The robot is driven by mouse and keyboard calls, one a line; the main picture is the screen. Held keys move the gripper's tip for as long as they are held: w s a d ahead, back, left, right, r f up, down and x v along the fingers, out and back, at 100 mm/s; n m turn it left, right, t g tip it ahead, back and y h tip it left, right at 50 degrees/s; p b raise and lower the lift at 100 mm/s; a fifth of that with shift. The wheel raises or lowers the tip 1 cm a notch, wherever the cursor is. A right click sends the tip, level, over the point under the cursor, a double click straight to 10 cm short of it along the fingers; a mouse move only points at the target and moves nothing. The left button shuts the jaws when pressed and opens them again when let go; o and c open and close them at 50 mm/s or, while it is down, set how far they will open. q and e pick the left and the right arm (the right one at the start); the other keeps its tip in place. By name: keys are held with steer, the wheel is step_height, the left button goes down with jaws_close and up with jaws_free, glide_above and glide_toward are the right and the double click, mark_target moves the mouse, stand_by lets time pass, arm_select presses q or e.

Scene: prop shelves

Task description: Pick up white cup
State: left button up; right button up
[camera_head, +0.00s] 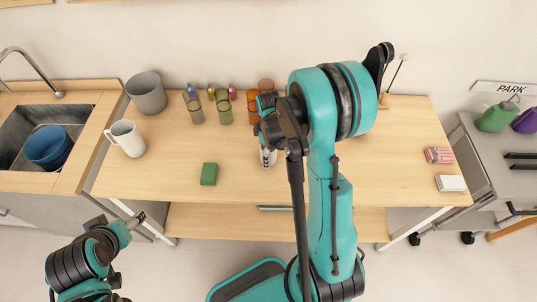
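The white cup (128,139) stands on the left part of the wooden table, with its handle towards the left. My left gripper (136,220) is low at the lower left, in front of the table edge and well apart from the cup. Its fingers are too small to read. My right gripper (266,128) is over the middle of the table, far to the right of the cup. My own arm partly covers it, and its fingers cannot be made out. A small white item (268,158) shows just below it; whether they touch cannot be told.
A grey bin (147,92) stands behind the cup. Several small bottles and jars (224,108) stand along the back. A green block (209,174) lies at the front. A sink with a blue bowl (48,146) is at left. The table between cup and block is clear.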

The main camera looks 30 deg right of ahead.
steer(key=c, duration=1.4)
steer(key=shift+o, duration=0.2)
steer(key=shift+r, duration=0.1)
